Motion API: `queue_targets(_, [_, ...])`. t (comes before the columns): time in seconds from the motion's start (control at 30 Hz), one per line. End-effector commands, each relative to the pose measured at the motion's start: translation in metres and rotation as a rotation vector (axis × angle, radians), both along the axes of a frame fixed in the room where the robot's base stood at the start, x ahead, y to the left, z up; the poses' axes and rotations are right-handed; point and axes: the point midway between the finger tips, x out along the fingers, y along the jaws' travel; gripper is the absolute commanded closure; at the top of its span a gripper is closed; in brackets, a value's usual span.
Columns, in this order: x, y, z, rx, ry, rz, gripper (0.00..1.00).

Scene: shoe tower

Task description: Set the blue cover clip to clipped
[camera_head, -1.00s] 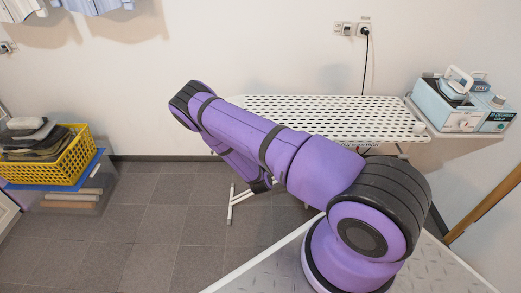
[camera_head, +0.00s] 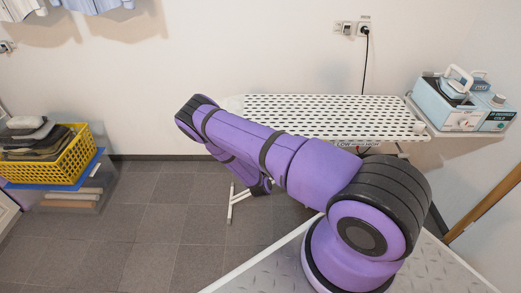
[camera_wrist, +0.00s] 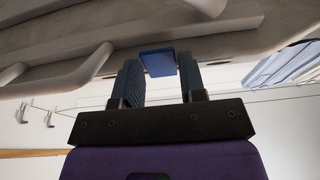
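The blue cover clip (camera_wrist: 157,62) shows in the wrist view as a small blue block against the pale grey underside of the ironing board (camera_wrist: 110,32). My gripper (camera_wrist: 160,68) has its two dark fingers apart, one on each side of the clip near the tips. I cannot tell whether they touch it. In the head view the ironing board (camera_head: 320,112) has a white cover with black dashes. My arm reaches down in front of it, and the clip is hidden there.
Metal tubes of the board's frame (camera_wrist: 85,72) run close to the fingers in the wrist view. An iron on a light-blue base (camera_head: 455,105) stands at the board's right end. A yellow basket (camera_head: 62,163) is at the left. The floor between is clear.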

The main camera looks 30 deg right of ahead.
Motion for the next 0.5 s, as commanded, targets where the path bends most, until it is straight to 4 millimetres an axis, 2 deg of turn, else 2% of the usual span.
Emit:
queue_targets(0.03, [-0.0001, -0.0003, -0.0001, 0.0, 0.0, 0.0, 0.5])
queue_targets(0.07, [-0.0001, -0.0003, -0.0001, 0.0, 0.0, 0.0, 0.43])
queue_targets(0.1, [-0.0001, -0.0003, 0.0, 0.0, 0.0, 0.0, 0.4])
queue_targets(0.37, [-0.0006, 0.0004, 0.0001, -0.001, -0.001, 0.0, 0.4])
queue_targets(0.5, [-0.0081, 0.0057, -0.0023, -0.001, 0.001, 0.001, 0.4])
